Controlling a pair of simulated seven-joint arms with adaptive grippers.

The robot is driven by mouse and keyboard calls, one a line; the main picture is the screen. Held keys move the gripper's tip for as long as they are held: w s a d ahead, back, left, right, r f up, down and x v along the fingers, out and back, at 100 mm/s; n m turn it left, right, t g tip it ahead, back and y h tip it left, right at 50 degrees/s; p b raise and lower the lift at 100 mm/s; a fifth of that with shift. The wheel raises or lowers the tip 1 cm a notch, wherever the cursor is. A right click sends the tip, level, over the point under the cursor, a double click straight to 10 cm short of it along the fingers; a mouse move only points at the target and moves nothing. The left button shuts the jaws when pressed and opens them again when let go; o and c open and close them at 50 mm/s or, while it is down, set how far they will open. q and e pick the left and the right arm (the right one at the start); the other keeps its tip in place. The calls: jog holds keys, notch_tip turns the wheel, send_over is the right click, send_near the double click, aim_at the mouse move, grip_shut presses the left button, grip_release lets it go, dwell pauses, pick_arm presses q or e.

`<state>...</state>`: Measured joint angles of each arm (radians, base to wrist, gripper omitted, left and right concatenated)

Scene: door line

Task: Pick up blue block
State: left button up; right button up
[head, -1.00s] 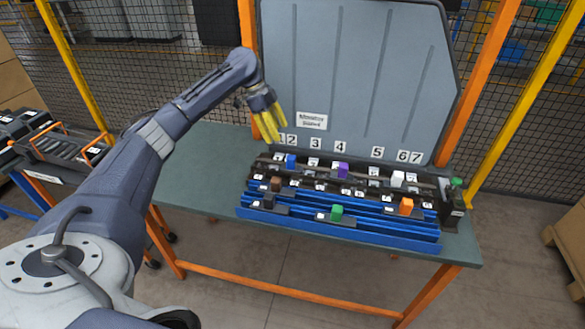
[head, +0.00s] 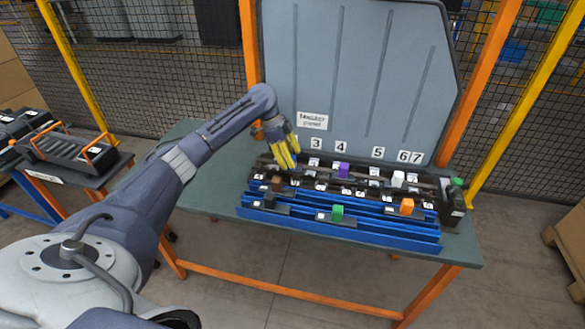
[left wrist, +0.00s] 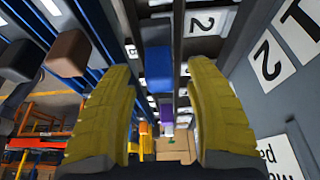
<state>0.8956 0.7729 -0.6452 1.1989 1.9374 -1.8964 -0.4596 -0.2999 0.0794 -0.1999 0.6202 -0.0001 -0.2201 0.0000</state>
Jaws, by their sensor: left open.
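The blue block (left wrist: 158,67) shows in the left wrist view, on the dark rack between and beyond my fingertips. In the head view it is hidden behind my left gripper (head: 286,158). The left gripper, with yellow fingers, is open at the left end of the rack's back row. In the left wrist view its fingers (left wrist: 162,85) stand to either side of the blue block with gaps; I cannot tell whether they reach around it. My right gripper is not in view.
A purple block (head: 343,170) and a white block (head: 397,178) stand farther right in the back row. Brown (head: 277,184), green (head: 337,212) and orange (head: 406,206) blocks stand nearer. The grey panel (head: 350,80) rises behind. The table's left part (head: 205,185) is clear.

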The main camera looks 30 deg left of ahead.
pick_arm(q)
jog(key=shift+x, duration=0.9)
jog(key=shift+o, duration=0.3)
grip_shut()
